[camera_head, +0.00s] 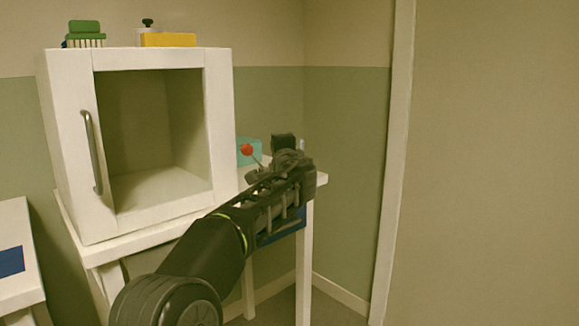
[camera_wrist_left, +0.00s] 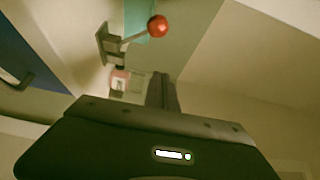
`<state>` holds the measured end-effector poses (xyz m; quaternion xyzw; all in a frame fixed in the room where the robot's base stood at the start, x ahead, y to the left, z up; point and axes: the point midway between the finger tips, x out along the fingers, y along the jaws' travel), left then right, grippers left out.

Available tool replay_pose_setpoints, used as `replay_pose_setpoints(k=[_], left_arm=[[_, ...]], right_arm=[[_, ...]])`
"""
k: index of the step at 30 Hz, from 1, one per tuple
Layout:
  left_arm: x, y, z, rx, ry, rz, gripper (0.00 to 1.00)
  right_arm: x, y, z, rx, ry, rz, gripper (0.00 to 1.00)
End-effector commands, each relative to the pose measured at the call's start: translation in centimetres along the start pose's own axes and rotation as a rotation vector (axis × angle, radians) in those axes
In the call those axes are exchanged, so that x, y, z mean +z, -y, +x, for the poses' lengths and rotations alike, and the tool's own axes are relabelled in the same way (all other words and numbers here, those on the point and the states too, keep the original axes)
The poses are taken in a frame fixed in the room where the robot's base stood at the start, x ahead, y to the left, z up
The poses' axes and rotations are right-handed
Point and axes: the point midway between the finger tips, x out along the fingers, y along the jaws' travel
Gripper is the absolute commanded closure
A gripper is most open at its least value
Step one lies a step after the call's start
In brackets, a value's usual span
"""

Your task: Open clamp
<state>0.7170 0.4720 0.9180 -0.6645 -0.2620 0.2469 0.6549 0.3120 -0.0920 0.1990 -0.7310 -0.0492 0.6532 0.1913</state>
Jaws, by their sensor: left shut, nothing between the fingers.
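The clamp has a red ball knob (camera_head: 246,149) on a thin lever, on the table right of the white cabinet. In the left wrist view the red knob (camera_wrist_left: 158,26) is at the end of a lever that slants up from the clamp's metal base (camera_wrist_left: 104,43). My left gripper (camera_head: 288,152) is just right of the knob in the head view and hides part of the clamp. In the wrist view the fingers (camera_wrist_left: 161,82) are closed together, with nothing between them. They appear apart from the knob. My right gripper is out of view.
A white cabinet (camera_head: 219,125) with a handled door stands on the table's left. A teal box (camera_head: 256,146) is behind the knob. A green item (camera_head: 85,29) and a yellow box (camera_head: 168,40) sit on top of the cabinet. Walls stand behind and to the right.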

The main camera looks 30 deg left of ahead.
Motion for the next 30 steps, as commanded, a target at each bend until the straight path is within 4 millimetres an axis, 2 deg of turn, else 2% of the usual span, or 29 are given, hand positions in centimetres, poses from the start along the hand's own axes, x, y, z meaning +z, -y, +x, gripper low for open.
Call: replay_pose_setpoints(k=[1, 6, 12, 17, 30], left_arm=[[0.1, -0.7, -1.1, -0.001, 0.001, -0.001, 1.00], [-0.3, -1.7, -4.5, -0.001, 0.001, -0.001, 1.00], [-0.5, -2.5, -6.9, -0.001, 0.002, 0.000, 1.00], [-0.6, -2.6, -7.4, -0.003, 0.003, -0.001, 1.00], [-0.6, -2.6, -7.4, -0.002, 0.003, 0.000, 1.00]], right_arm=[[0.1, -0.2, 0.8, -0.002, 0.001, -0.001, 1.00], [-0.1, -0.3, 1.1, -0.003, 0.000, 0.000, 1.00], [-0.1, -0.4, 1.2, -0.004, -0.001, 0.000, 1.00], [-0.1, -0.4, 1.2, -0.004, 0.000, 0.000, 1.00], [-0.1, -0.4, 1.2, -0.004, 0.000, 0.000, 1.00]])
